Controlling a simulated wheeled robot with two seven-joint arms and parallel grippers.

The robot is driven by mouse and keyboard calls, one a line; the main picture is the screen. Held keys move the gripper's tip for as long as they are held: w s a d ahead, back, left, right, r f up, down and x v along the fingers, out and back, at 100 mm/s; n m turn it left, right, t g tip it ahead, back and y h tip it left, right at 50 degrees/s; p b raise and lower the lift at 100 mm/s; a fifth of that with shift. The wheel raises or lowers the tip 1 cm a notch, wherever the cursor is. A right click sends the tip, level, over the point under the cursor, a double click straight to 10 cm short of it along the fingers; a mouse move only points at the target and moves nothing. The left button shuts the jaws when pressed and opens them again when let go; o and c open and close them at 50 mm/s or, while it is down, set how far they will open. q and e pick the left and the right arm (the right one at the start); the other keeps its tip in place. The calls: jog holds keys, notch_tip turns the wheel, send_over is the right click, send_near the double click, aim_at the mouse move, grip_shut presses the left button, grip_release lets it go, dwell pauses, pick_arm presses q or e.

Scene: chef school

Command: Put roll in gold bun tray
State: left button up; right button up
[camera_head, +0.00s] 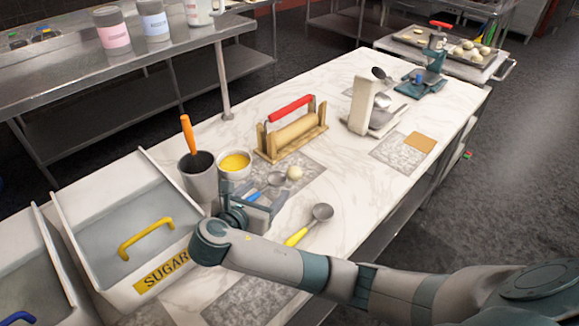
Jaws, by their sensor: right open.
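A small pale round roll (294,172) sits on the grey speckled mat on the marble counter, near the middle. My right gripper (266,193) is open just in front and to the left of the roll, low over the mat. No roll is seen between its fingers, which are partly hidden by the gripper's body. At the far upper right, a tan-gold tray (402,39) holds several pale buns. Another tray beside it also holds buns. Which one is the gold bun tray is hard to tell at this size. My left gripper is not in view.
A metal scoop (322,213) with a yellow handle lies right of the gripper. A bowl of yellow filling (235,163), a grey cup (198,174) and a wooden stand with a red-handled roller (292,130) stand close by. A white scale-like device (362,107) stands farther back.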

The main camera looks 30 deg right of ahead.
jog(key=p, duration=0.3)
send_near(292, 171)
jog(key=x, duration=0.4)
jog(key=shift+w+a, duration=0.2)
jog(key=shift+w, duration=0.1)
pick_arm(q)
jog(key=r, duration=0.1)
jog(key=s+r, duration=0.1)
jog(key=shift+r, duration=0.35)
pick_arm(e)
jog(key=shift+w+d+f, duration=0.2)
jog(key=shift+f, duration=0.05)
jog(key=shift+w+d+p, duration=0.3)
jog(key=shift+d+p, duration=0.05)
jog(key=shift+d, duration=0.3)
jog(key=p+x, duration=0.1)
jog(key=x, duration=0.2)
jog(key=shift+s+d, duration=0.1)
jog(key=shift+d, duration=0.05)
jog(key=shift+w+d+f, duration=0.25)
jog(key=shift+w+f, duration=0.05)
jog(key=shift+f, duration=0.05)
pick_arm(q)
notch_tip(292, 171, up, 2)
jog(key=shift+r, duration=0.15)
